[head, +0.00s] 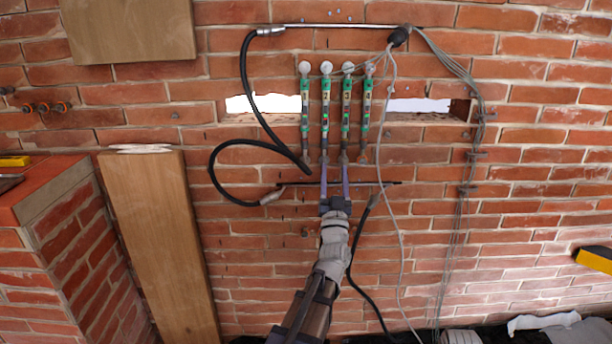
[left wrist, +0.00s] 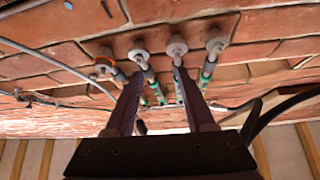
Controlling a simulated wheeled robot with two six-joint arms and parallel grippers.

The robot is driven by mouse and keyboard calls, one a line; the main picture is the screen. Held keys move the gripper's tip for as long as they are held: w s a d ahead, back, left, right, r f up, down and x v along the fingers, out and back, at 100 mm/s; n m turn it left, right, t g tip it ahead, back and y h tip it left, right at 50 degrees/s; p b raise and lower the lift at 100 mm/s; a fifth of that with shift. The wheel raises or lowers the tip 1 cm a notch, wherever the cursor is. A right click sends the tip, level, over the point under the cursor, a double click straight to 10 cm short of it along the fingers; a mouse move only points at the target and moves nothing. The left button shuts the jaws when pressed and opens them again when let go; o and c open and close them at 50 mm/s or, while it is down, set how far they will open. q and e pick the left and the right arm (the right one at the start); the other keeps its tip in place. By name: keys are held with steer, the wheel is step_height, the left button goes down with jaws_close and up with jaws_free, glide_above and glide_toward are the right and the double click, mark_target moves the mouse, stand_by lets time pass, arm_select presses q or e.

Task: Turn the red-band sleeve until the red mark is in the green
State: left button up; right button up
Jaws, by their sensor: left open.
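Several upright green gauge tubes hang side by side on the brick wall: the far left (head: 305,105), second (head: 325,105), third (head: 346,105) and far right (head: 367,105). Grey sleeves end them below. An orange-red ring (left wrist: 103,68) shows on the leftmost end in the left wrist view, which looks upside down; I cannot tell surely that it is the red band. Marks in the gauge windows are too small to read. My left gripper (head: 335,172) is open, its two long fingers pointing up just below the second and third tubes. It also shows in the left wrist view (left wrist: 158,76).
A black hose (head: 247,80) loops left of the tubes. A thin dark bar (head: 385,183) crosses behind my fingers. Grey cables (head: 470,110) run down the right. A wooden board (head: 160,240) leans at left beside a brick pier (head: 50,260).

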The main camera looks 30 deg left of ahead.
mark_target(306, 147)
arm_select(q)
steer(key=s+a+n+g+y+b, duration=0.2)
steer(key=s+a+n+y, duration=0.25)
steer(key=y, duration=0.25)
steer(key=p+x, duration=0.3)
steer(key=x, duration=0.1)
steer(key=p+x, duration=0.3)
steer(key=x, duration=0.1)
steer(key=shift+w+a+f, duration=0.15)
steer(key=shift+a, duration=0.15)
arm_select(e)
step_height(306, 147, up, 2)
steer(key=shift+r, duration=0.25)
arm_select(q)
jaws_close()
